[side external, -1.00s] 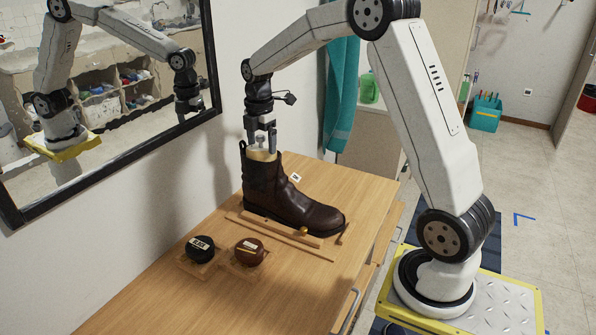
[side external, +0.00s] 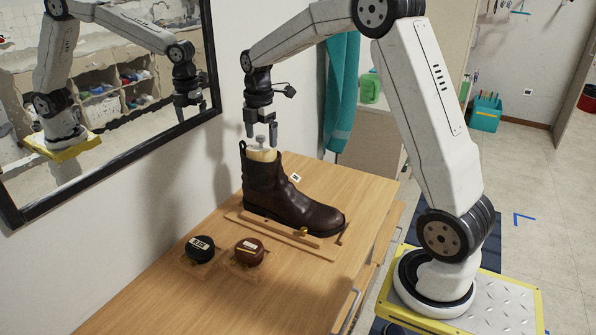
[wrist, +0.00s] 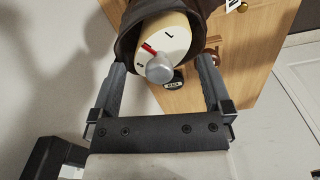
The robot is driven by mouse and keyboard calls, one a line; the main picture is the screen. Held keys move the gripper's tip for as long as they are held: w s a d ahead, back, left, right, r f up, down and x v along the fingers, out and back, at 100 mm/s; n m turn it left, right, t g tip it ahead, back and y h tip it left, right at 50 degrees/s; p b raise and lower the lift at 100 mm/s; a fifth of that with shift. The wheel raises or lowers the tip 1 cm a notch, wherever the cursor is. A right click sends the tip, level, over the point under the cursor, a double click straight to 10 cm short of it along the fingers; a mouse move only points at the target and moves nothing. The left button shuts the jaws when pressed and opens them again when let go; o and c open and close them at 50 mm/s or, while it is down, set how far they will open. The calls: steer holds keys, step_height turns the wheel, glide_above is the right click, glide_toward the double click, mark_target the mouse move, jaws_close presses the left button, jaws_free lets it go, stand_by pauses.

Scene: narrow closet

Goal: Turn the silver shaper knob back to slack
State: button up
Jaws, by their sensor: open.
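The silver shaper knob (side external: 261,141) stands on top of the pale shaper in the brown boot (side external: 285,190). In the wrist view the knob (wrist: 159,68) sits on a cream dial face (wrist: 175,38) with dark marks. A red pointer line (wrist: 148,47) lies at the upper left of the knob. My gripper (side external: 261,132) is open, just above the knob, pointing down. In the wrist view its fingers (wrist: 160,80) stand apart on both sides of the knob, not touching it. The lettering on the dial is too small to read surely.
The boot stands in a wooden frame (side external: 322,252) on the bench (side external: 150,305). A black tin (side external: 200,250) and a brown tin (side external: 249,252) sit on the bench in front. A mirror (side external: 110,172) hangs on the wall at left. The front of the bench is clear.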

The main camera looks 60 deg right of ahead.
mark_target(260, 138)
steer(key=shift+r, duration=2.55)
steer(key=shift+s+a+f+m, duration=0.15)
steer(key=shift+a+f+m, duration=0.15)
steer(key=shift+a, duration=0.1)
steer(key=s+a+f+m+t, duration=0.2)
steer(key=s+a+f+m, duration=1.1)
steer(key=s+a+m, duration=0.2)
steer(key=shift+s+a+f+t, duration=0.3)
steer(key=shift+s+a+f, duration=0.1)
steer(key=shift+s, duration=0.65)
steer(key=shift+w+r, duration=0.15)
